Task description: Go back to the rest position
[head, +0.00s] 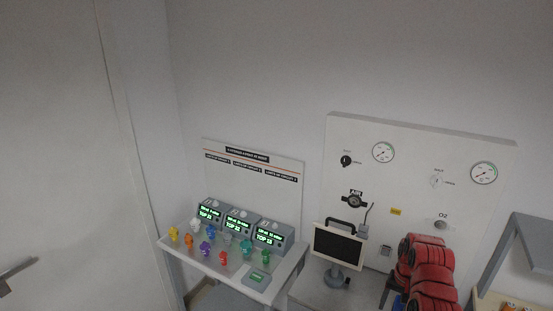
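Neither of my grippers shows in the head view, and no part of my arms can be made out. What the grippers hold, if anything, cannot be seen. The head view looks at a room corner with a small table (225,268) at lower centre-left and a wall panel with gauges (405,130) to its right.
The table bears three grey display units (238,222) with green text and several coloured knob-like pieces (205,248). A monitor (338,245) stands right of it, then stacked red rolls (432,265) and a grey shelf (535,235). A door handle (15,272) is at far left.

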